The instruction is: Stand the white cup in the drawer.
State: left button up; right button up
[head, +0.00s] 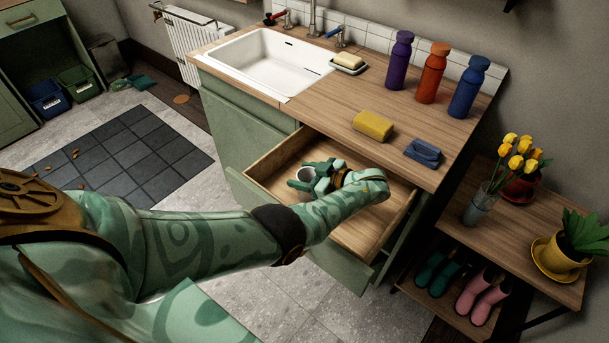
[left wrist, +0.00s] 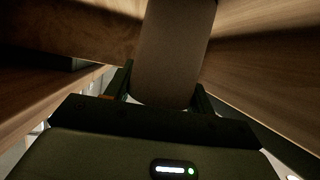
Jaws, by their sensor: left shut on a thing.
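The white cup (head: 306,174) is in the head view, inside the outline of the open drawer (head: 360,238). My left gripper (head: 303,180) is shut on the cup, with green fingers around its side. The cup looks about upright, with its opening facing up. The left wrist view shows the cup (left wrist: 176,52) in shade, between the two dark fingers of my left gripper (left wrist: 166,92). The fingers and hand hide much of the cup in the head view. I cannot tell whether its base touches the drawer floor. My right gripper is not in view.
The wooden worktop (head: 335,110) above the drawer holds a yellow sponge (head: 373,126), a folded blue cloth (head: 422,152) and several bottles. A white sink (head: 265,62) is at the left. A side table (head: 520,245) with plants stands right. The drawer's right part looks empty.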

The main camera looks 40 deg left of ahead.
pick_arm(q)
jog(key=o, duration=1.1)
jog(key=shift+f, duration=0.1)
jog(key=shift+c, duration=0.2)
jog(key=shift+d+r, duration=0.2)
jog(key=v, duration=0.7)
